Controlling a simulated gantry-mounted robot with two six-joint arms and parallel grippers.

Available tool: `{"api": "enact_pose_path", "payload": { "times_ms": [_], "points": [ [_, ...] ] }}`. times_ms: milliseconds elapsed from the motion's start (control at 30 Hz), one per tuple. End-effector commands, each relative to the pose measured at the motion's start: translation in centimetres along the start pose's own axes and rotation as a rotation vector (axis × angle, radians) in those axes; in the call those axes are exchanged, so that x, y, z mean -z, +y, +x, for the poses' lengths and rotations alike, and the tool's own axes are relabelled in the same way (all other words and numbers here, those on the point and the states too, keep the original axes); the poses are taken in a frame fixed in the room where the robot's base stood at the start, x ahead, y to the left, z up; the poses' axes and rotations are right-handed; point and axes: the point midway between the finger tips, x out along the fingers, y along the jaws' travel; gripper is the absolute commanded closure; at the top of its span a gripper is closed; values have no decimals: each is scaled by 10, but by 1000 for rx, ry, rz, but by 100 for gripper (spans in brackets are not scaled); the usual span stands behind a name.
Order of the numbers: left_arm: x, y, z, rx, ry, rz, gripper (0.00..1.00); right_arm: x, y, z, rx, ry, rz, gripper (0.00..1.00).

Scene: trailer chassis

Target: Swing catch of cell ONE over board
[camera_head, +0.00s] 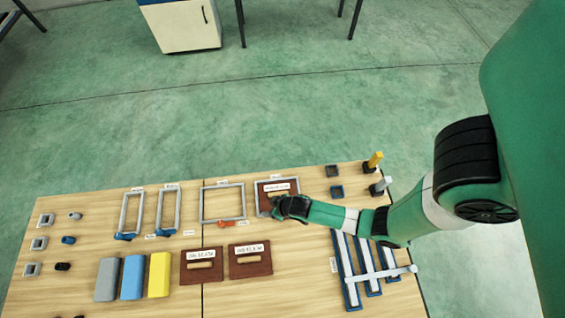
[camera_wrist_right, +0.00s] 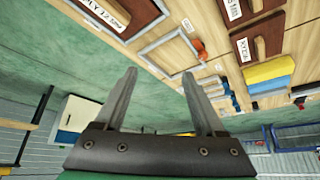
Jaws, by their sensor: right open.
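A brown board (camera_head: 268,196) with a pale handle and a white label lies inside a grey frame (camera_head: 297,183) at the back right of the bench. It also shows at the top left of the wrist view (camera_wrist_right: 112,14). My right gripper (camera_head: 272,207) is at the front edge of this frame, open and with nothing between its fingers (camera_wrist_right: 158,73). The gripper hides that front edge, and I cannot make out a catch there. The grey frame to the left (camera_head: 201,205) is empty, with an orange catch (camera_head: 226,223) at its front. The cell labels are too small to read. My left gripper is not in view.
Two brown boards (camera_head: 202,277) (camera_head: 250,271) lie in front of the frames. Grey, blue and yellow blocks (camera_head: 108,279) lie further left. Two narrow frames with blue catches (camera_head: 131,213) stand behind them. Blue-and-grey rails (camera_head: 347,268) lie at the right, near my arm.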

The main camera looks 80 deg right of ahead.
Motion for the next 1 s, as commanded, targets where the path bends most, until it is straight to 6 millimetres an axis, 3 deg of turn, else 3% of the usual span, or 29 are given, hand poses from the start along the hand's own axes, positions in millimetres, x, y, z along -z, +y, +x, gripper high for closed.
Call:
{"api": "enact_pose_path", "payload": {
  "times_ms": [33, 100, 167, 467, 567, 900, 1000],
  "points": [
    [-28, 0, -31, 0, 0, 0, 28, -59, 15, 35, -23, -62, 6, 28],
    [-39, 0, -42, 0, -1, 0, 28, -95, 27, 45, -40, -104, 14, 28],
    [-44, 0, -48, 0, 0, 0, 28, -111, 32, 50, -48, -122, 20, 28],
    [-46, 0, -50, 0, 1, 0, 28, -113, 34, 54, -52, -124, 27, 28],
    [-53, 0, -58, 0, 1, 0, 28, -115, 35, 69, -52, -124, 28, 28],
    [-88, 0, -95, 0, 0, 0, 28, -125, 38, 144, -51, -123, 27, 28],
    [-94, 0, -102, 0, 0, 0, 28, -126, 39, 157, -51, -123, 26, 28]
  ]
}}
